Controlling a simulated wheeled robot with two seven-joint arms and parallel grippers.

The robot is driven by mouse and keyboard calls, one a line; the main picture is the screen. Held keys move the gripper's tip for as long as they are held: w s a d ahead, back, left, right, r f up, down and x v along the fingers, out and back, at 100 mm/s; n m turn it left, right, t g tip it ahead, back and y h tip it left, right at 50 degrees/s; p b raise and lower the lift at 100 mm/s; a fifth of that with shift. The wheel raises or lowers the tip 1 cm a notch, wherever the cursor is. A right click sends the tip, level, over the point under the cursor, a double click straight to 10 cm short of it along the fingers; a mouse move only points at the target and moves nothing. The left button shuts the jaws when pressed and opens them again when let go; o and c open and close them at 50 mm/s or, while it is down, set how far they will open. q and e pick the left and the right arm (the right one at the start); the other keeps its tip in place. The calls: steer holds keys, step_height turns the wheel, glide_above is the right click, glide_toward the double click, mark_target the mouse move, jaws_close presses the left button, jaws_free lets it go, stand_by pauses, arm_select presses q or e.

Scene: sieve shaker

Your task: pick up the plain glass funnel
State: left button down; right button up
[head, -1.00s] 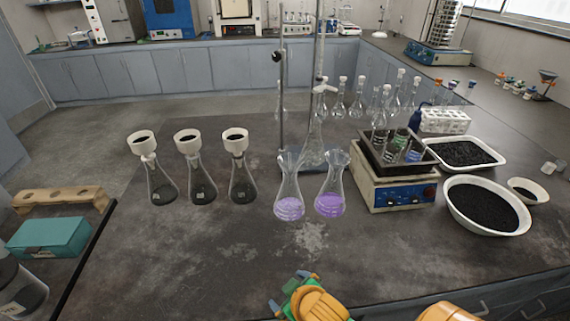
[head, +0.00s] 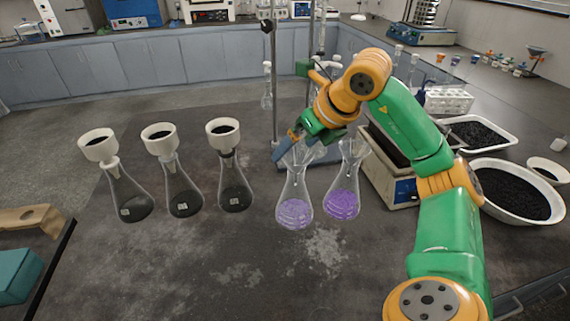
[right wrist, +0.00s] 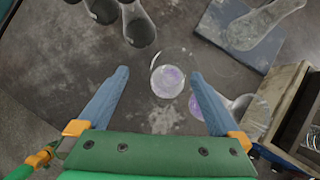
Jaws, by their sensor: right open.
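Two conical flasks with purple liquid stand side by side, a left one (head: 294,211) and a right one (head: 342,203). A clear, flared glass mouth, which looks like a plain glass funnel (head: 299,155), tops the left flask; the right flask has a similar clear top (head: 353,149). My right gripper (head: 286,146) is open above the left flask and partly covers its top. In the right wrist view a round clear rim (right wrist: 171,55) lies between and beyond the spread fingers (right wrist: 159,76). I cannot tell whether a finger touches it. My left gripper is out of view.
Three dark flasks with white funnels (head: 221,127) stand to the left. A stand rod (head: 273,85) rises behind the purple flasks. A hotplate (head: 402,192), partly behind my arm, and a white bowl of black grains (head: 512,190) are to the right. The front bench is clear.

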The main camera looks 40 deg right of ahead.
mark_target(292, 166)
steer(key=shift+m+h, duration=0.3)
steer(key=shift+h, duration=0.1)
steer(key=w+f, duration=0.1)
steer(key=f, duration=0.2)
steer(key=w+d+f, duration=0.1)
steer(key=f, duration=0.2)
steer(key=w+d+f, duration=0.1)
steer(key=w+f, duration=0.1)
steer(key=f, duration=0.1)
steer(key=shift+w+d+f+p, duration=0.1)
steer(key=shift+d+f+p, duration=0.15)
steer(key=shift+f+p, duration=0.1)
steer(key=c, duration=1.1)
